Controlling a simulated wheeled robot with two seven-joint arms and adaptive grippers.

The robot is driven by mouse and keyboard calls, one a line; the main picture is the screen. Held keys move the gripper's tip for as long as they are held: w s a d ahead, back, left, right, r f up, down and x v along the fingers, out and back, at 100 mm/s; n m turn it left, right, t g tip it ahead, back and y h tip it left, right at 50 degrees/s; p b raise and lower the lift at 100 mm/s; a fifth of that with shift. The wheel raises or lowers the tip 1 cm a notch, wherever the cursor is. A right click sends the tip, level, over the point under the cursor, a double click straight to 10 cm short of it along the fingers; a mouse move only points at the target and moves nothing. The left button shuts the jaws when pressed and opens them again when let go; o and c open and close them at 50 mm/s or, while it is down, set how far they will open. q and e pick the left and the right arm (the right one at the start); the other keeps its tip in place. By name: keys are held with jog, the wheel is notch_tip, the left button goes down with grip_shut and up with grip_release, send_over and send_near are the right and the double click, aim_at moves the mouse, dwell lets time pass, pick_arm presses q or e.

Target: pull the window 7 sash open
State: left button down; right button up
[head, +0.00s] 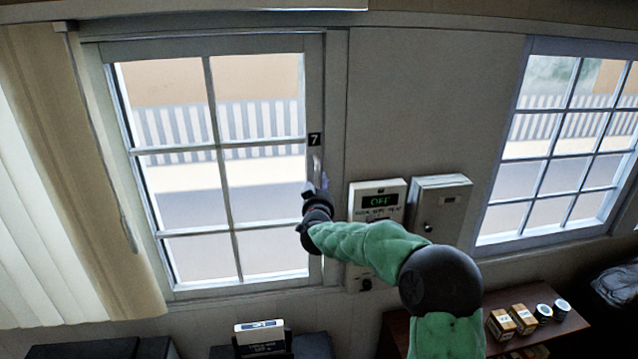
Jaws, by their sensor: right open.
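The window 7 sash (222,145) is a light-framed pane grid at the left of the head view. A black plate with the number 7 (315,139) sits on its right stile. A pale handle (316,164) shows just below the plate. The sash looks flush in its frame. My right gripper (316,186) is open at the right stile, just below the handle. It hides the handle's lower part, and I cannot tell whether it touches it. My left gripper is not in view.
A wall box with an OFF display (378,200) and a grey metal box (440,204) are right of the sash. A second window (560,140) is farther right. A curtain (75,150) hangs at left. Small boxes and cans stand on a brown shelf (510,343) below.

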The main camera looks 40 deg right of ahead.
jog(key=shift+x, duration=0.9)
jog(key=shift+s+a, duration=0.15)
jog(key=shift+c, duration=0.6)
grip_shut()
jog(key=shift+f, duration=0.1)
